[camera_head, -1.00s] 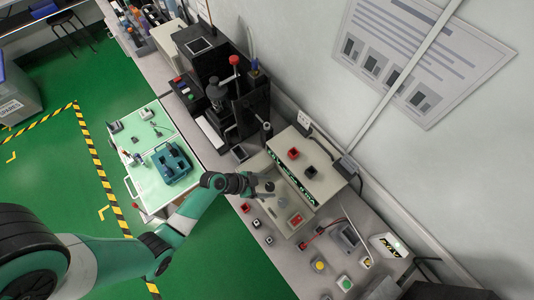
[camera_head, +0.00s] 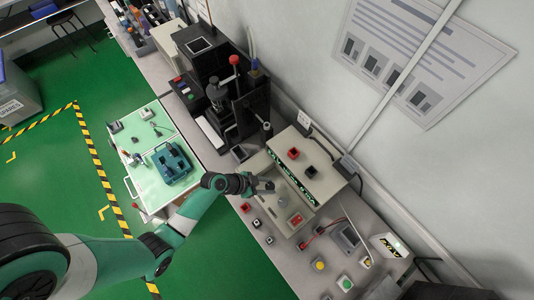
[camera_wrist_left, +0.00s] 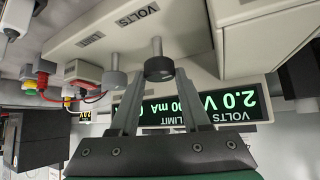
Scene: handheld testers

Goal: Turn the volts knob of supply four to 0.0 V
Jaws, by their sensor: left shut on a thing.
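The power supply (camera_head: 321,181) is a beige box on the bench in the head view, with a green lit display. In the left wrist view its front appears upside down. The dark volts knob (camera_wrist_left: 158,69) sits on a shaft by the VOLTS label. The limit knob (camera_wrist_left: 115,78) is beside it, outside the fingers. The display (camera_wrist_left: 238,99) reads 2.0 V, with a mA reading partly hidden by a finger. My left gripper (camera_wrist_left: 157,77) is shut on the volts knob; in the head view the gripper (camera_head: 268,187) is at the supply's front. My right gripper is not in view.
Red and yellow plugs with cables (camera_wrist_left: 42,77) are beside the limit knob. Several coloured button boxes, such as a yellow one (camera_head: 319,265), stand on the bench. A tall black machine (camera_head: 250,113) stands left of the supply. A light green cart (camera_head: 142,135) stands before the bench.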

